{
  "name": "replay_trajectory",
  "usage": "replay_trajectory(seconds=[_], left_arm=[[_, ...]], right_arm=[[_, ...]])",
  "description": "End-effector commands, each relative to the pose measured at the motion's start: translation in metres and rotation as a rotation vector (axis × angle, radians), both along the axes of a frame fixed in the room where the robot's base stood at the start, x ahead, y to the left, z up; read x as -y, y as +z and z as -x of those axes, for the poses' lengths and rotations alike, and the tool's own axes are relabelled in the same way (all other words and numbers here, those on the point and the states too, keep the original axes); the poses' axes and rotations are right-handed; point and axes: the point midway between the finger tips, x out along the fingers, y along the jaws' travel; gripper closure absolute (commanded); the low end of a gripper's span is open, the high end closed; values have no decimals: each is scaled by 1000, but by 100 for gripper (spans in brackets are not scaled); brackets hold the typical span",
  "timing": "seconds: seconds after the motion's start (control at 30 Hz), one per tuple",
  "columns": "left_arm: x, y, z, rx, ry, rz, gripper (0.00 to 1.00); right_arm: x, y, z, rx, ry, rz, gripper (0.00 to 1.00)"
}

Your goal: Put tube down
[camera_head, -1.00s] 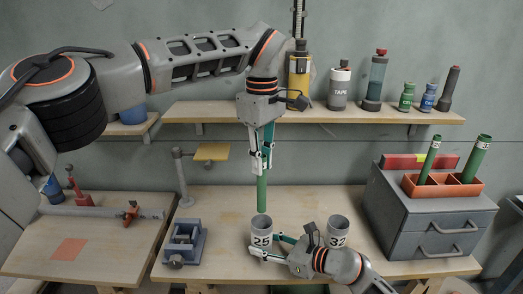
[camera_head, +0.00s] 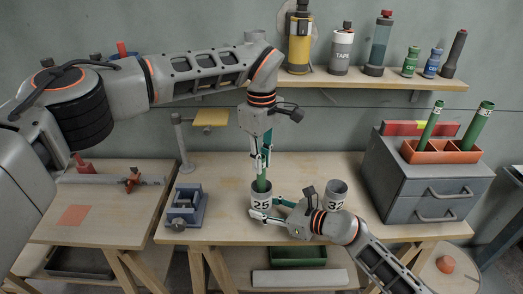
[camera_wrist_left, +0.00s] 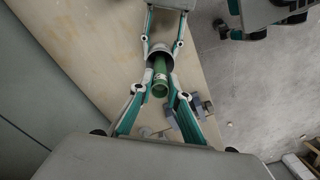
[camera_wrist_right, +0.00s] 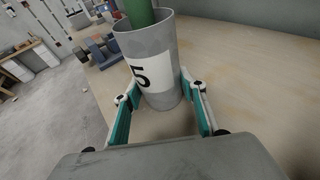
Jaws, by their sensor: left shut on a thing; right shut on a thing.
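My left gripper (camera_head: 261,168) is shut on a green tube (camera_head: 262,185) and holds it upright. The tube's lower end is inside the mouth of the grey cup marked 25 (camera_head: 262,203) on the bench; how deep it sits is hidden by the cup wall. The right wrist view also shows the tube (camera_wrist_right: 138,12) inside the cup (camera_wrist_right: 148,75). My right gripper (camera_head: 266,212) is shut on this cup low down, its fingers on either side. In the left wrist view the tube (camera_wrist_left: 160,80) runs into the cup's round mouth.
A grey vise (camera_head: 186,207) is to the left. A grey drawer cabinet (camera_head: 425,185) bears an orange holder (camera_head: 440,155) with two green tubes. A shelf (camera_head: 360,80) with bottles runs behind.

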Motion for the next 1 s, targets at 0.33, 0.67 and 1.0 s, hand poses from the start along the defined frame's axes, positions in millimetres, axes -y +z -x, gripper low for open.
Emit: replay_trajectory(seconds=[0.33,0.67,1.0], left_arm=[[0,-27,0,-1,-1,1,99],[0,-31,0,0,0,0,99],[0,-31,0,0,-1,0,64]], right_arm=[[0,-1,0,-1,0,1,71],[0,-1,0,-1,0,1,71],[0,-1,0,-1,0,1,71]])
